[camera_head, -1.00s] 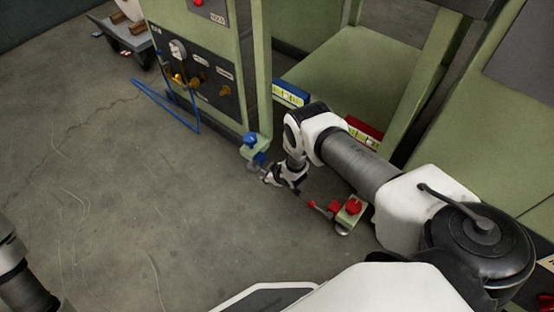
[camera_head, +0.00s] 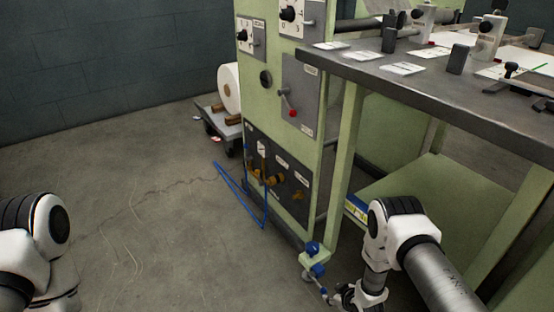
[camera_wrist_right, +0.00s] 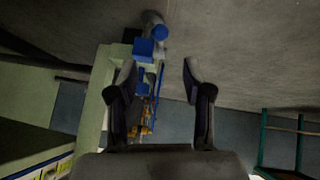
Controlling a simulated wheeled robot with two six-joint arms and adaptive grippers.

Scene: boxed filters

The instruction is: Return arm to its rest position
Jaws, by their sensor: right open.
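My right arm comes in at the lower right of the head view. Its gripper (camera_head: 350,297) is at the bottom edge, partly cut off, close beside the blue-topped fitting (camera_head: 313,254) on the green frame's leg. In the right wrist view the two dark fingers (camera_wrist_right: 158,76) stand apart with nothing held between them. A blue fitting (camera_wrist_right: 145,48) shows beyond the fingertips there. My left arm (camera_head: 40,245) shows at the lower left of the head view; its gripper is out of frame.
The green machine (camera_head: 345,165) with its dark worktop (camera_head: 460,105) fills the right side. A blue-and-yellow box (camera_head: 356,207) sits low, partly behind my right arm. A blue hose (camera_head: 238,192) lies by the machine's base. A cart with a white roll (camera_head: 230,88) stands behind. Left floor is clear.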

